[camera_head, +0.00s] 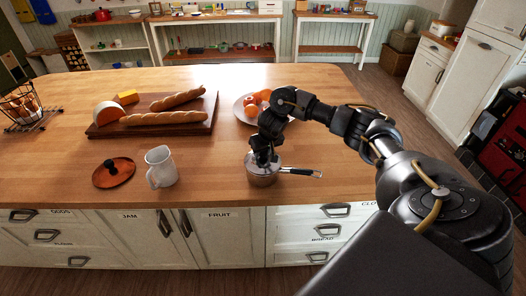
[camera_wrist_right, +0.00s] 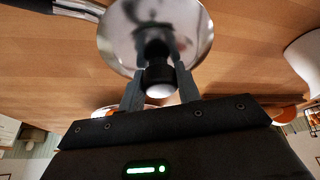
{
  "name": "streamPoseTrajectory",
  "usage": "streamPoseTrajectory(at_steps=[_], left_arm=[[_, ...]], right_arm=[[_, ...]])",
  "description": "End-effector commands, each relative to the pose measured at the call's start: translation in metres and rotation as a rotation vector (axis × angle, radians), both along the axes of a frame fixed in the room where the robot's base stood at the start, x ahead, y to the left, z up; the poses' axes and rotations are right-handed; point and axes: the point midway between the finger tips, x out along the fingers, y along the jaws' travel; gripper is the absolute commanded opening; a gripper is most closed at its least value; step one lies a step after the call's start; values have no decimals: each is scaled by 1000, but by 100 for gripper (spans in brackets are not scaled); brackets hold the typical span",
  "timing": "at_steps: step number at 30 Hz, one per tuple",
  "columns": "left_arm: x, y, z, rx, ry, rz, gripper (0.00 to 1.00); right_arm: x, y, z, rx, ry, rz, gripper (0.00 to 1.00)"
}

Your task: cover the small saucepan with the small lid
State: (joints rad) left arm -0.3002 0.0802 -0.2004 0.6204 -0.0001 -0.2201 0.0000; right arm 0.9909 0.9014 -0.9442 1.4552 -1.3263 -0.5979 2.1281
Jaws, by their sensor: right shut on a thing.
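The small steel saucepan (camera_head: 262,181) stands near the front edge of the wooden island, its dark handle pointing right. My right gripper (camera_head: 264,158) is directly above it, pointing down. In the right wrist view my right gripper (camera_wrist_right: 160,80) is shut on the black knob of the shiny small lid (camera_wrist_right: 118,48). The lid lies over the pan's mouth and hides the pan's inside; I cannot tell whether it rests on the rim or hangs just above. The saucepan's handle (camera_wrist_right: 76,9) shows at the upper left there. My left gripper is not in view.
A copper-coloured lid (camera_head: 114,173) with a black knob and a white jug (camera_head: 160,167) are left of the pan. Behind are a bread board (camera_head: 150,129), a plate of fruit (camera_head: 241,112) and a wire basket (camera_head: 22,108). The countertop right of the pan is clear.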

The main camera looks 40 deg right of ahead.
Motion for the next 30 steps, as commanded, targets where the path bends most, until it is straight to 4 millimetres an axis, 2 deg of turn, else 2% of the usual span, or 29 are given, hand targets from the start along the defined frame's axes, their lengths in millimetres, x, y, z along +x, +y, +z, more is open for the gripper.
streamPoseTrajectory(at_steps=[22, 23, 28, 30], left_arm=[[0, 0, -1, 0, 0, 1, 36], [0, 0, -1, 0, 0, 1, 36], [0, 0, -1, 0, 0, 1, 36], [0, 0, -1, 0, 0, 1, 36]], right_arm=[[0, 0, -11, 1, 0, -1, 7], [0, 0, -11, 1, -1, 0, 36], [0, 0, -11, 0, 0, 0, 58], [0, 0, -11, 0, 0, 0, 59]])
